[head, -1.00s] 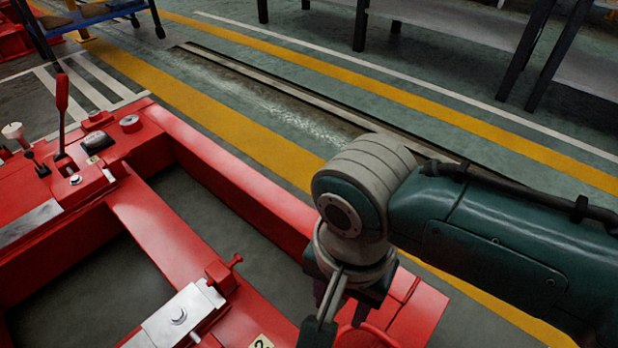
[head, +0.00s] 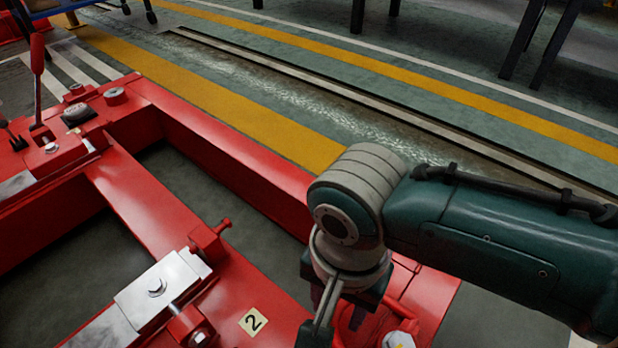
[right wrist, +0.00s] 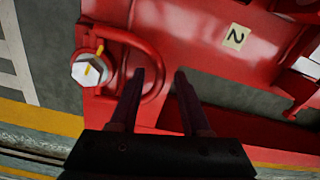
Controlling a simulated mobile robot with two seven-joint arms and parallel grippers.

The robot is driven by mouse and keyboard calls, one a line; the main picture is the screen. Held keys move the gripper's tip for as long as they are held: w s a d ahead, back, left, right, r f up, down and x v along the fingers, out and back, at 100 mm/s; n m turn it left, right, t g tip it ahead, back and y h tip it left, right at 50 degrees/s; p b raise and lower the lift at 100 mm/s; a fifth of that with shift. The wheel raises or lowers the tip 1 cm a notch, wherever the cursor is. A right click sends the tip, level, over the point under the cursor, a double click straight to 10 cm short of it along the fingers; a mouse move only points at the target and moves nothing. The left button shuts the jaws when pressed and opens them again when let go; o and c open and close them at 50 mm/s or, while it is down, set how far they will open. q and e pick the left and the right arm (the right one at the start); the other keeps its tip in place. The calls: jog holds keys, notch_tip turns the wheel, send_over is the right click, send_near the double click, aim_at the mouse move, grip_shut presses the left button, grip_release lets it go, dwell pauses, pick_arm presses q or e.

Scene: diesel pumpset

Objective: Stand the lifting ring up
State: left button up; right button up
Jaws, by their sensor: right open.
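The lifting ring is a red D-shaped loop (right wrist: 147,47) at the corner of the red frame (right wrist: 195,30) in the right wrist view. It appears to lie down, beside a large hex bolt (right wrist: 88,70) with a yellow mark. My right gripper (right wrist: 159,73) is open, and the ring's outer bar shows between its two fingers, with the left finger over the loop's inside. I cannot tell whether they touch. In the head view my right gripper (head: 322,330) points down at the frame's near corner and partly hides the ring (head: 350,322). My left gripper is out of view.
A yellow "2" label (head: 253,322) is on the frame near a silver bolted plate (head: 155,288) and a red pin (head: 210,238). A red lever (head: 37,60) stands at the far left. Open floor with yellow lines (head: 270,130) lies beyond.

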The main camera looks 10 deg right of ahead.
grip_shut()
dwell(1.4)
